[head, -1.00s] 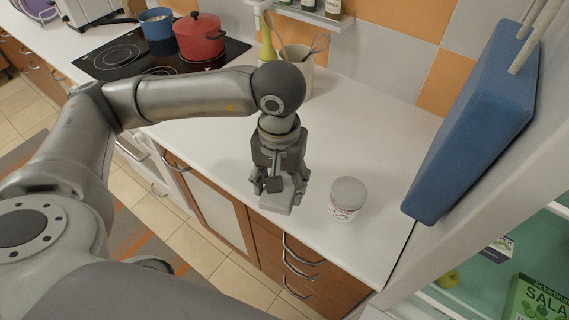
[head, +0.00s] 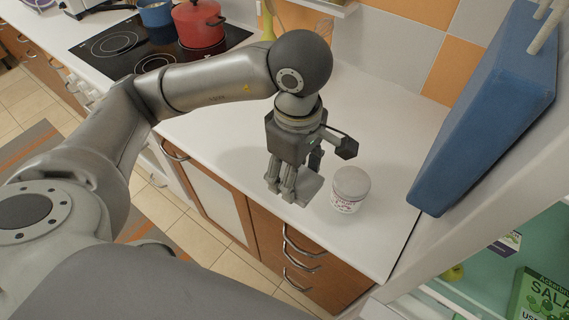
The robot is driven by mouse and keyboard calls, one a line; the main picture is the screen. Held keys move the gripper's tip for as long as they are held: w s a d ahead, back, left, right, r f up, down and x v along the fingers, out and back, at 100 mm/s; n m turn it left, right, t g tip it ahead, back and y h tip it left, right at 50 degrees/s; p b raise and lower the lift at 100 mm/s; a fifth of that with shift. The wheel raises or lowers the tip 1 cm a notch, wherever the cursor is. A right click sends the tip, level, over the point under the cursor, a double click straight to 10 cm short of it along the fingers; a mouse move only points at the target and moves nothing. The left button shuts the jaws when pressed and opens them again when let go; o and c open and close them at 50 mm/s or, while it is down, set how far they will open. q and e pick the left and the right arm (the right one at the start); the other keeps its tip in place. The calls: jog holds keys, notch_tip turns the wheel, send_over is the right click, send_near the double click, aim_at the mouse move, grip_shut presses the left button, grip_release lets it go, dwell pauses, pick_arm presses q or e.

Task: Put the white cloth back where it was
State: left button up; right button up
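My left gripper (head: 312,172) hangs low over the white countertop (head: 385,130), near its front edge and left of a jar. Its fingers are spread, with one swung out to the right. A small pale grey flat patch (head: 309,188) shows between and below the fingers. I cannot tell whether it is the white cloth, and the fingers partly hide it. No other cloth shows clearly. My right gripper is not in view.
A white jar with a grey lid (head: 350,188) stands close right of the gripper. A red pot (head: 199,25) and a blue pot (head: 156,14) are on the black hob (head: 112,45). A blue panel (head: 478,110) rises at the right. The counter behind the gripper is clear.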

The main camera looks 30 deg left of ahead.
pick_arm(q)
jog(key=w+a+f+p, duration=0.1)
jog(key=w+a+f, duration=0.1)
jog(key=w+f, duration=0.1)
jog(key=w+a+f+p, duration=0.1)
jog(key=w+a+f, duration=0.1)
jog(key=w+a, duration=0.1)
jog(key=w+a+f+p, duration=0.1)
jog(key=w+a+f, duration=0.1)
jog(key=w+f, duration=0.1)
jog(key=shift+w+a+f+p, duration=0.15)
jog(key=shift+w+p, duration=0.05)
jog(key=shift+w, duration=0.2)
jog(key=shift+w+a+f+p, duration=0.15)
jog(key=shift+w+p, duration=0.05)
jog(key=shift+w, duration=0.15)
jog(key=shift+w+a+f, duration=0.25)
jog(key=shift+w+f, duration=0.1)
jog(key=shift+f, duration=0.15)
notch_tip(320, 180, down, 3)
jog(key=shift+r+p, duration=0.1)
jog(key=shift+p, duration=1.05)
jog(key=shift+f, duration=0.25)
jog(key=shift+f, duration=0.1)
